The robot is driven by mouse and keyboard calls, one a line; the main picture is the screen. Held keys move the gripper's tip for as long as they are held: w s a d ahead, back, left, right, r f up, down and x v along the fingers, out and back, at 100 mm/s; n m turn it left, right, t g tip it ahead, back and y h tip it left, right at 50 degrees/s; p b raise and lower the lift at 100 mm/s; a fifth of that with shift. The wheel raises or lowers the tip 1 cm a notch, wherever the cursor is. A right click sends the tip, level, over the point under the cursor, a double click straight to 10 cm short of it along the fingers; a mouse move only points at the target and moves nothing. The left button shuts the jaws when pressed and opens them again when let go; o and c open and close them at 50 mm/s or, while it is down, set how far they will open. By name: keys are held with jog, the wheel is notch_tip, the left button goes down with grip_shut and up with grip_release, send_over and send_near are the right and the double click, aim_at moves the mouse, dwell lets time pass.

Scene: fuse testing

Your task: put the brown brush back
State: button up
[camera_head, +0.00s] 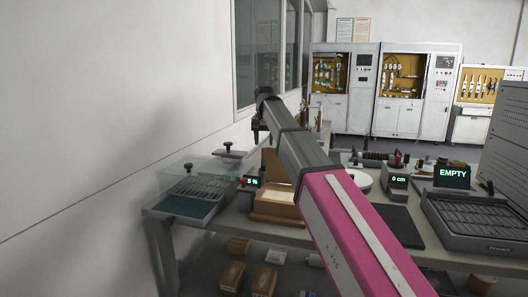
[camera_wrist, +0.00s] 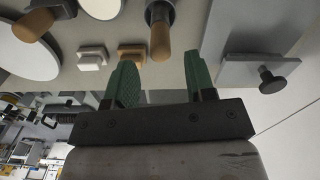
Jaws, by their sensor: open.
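My gripper (camera_wrist: 160,70) is open, its green-padded fingers apart with nothing held between them. In the wrist view a small brown block-shaped piece (camera_wrist: 132,52), possibly the brown brush, lies on the bench beyond the left finger, beside a similar white one (camera_wrist: 92,57). A tan round handle with a dark end (camera_wrist: 160,40) shows beyond the gap between the fingers; I cannot tell whether it is a brush. In the head view my gripper (camera_head: 260,128) is above the far part of the bench (camera_head: 285,228), and my arm hides part of it.
A clear-covered tray (camera_head: 188,205) stands at the bench's left end, near the wall. A "0 cm" display (camera_head: 398,182), a dark mat (camera_head: 398,226), an "EMPTY" screen (camera_head: 452,174) and a slotted tray (camera_head: 475,220) are right of my arm. Boxes (camera_head: 232,275) sit underneath.

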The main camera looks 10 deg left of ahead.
notch_tip(320, 180, up, 6)
jog(key=shift+r, duration=0.1)
jog(key=shift+c, duration=0.3)
dwell(1.1)
